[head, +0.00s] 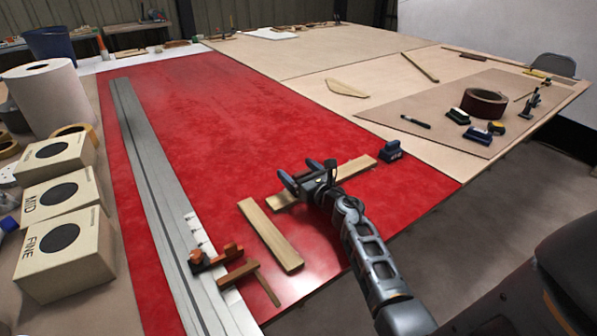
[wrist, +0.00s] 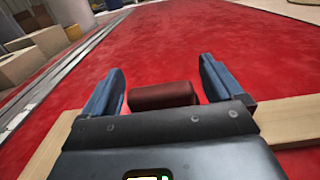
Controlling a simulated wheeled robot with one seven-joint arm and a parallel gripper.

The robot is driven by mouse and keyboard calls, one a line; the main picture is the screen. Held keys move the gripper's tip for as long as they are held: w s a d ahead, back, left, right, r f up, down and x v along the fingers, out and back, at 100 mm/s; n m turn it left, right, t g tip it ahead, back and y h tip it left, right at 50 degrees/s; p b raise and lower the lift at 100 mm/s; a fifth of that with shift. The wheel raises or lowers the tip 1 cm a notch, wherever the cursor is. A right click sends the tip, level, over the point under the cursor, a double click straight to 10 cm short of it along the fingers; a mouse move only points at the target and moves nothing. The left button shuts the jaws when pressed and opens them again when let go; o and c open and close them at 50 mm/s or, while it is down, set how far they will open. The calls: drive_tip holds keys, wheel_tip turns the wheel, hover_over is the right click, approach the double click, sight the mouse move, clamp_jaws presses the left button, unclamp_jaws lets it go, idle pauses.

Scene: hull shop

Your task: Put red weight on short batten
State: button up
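The red weight (wrist: 163,95) is a dark red block between the two fingers of my gripper in the wrist view. The fingers (wrist: 160,85) stand wide apart, close to the weight's two ends; I cannot tell whether they press on it. The gripper body hides its lower part. In the head view my gripper (head: 303,176) is over the longer wooden batten (head: 355,168), which also shows under it in the wrist view (wrist: 285,122). The shorter batten (head: 270,235) lies bare on the red sheet, to the left and nearer.
The red sheet (head: 200,110) is open beyond the battens. A blue-black block (head: 391,151) sits at the right end of the longer batten. A long metal straightedge (head: 150,170) and a wooden clamp-like tool (head: 245,275) lie to the left, with labelled boxes (head: 65,255) beyond.

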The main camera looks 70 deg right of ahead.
drive_tip(key=shift+r, duration=0.2)
drive_tip(key=b+v, duration=0.1)
drive_tip(key=v, duration=1.1)
drive_tip(key=shift+s+f, duration=0.1)
drive_tip(key=a+m, duration=0.1)
drive_tip(key=a, duration=0.3)
drive_tip(key=a+m+t+y, duration=0.1)
drive_tip(key=a+m, duration=0.1)
drive_tip(key=a, duration=0.2)
drive_tip(key=a+m+y, duration=0.1)
drive_tip(key=a+m, duration=0.1)
drive_tip(key=a, duration=0.2)
drive_tip(key=shift+s+a+t, duration=0.25)
drive_tip(key=shift+a+t, duration=0.15)
drive_tip(key=s+a+r+m+g+y, duration=0.1)
drive_tip(key=s+a+r+m+y, duration=0.2)
drive_tip(key=s+a+r+m, duration=0.2)
drive_tip(key=s+a+r+m+g+y, duration=0.1)
drive_tip(key=s+a+r+m+y, duration=0.3)
drive_tip(key=s+a+m, duration=0.8)
drive_tip(key=a+r+m, duration=0.1)
drive_tip(key=a+m, duration=0.6)
drive_tip(key=shift+s+m+y, duration=0.3)
drive_tip(key=shift+c, duration=0.4)
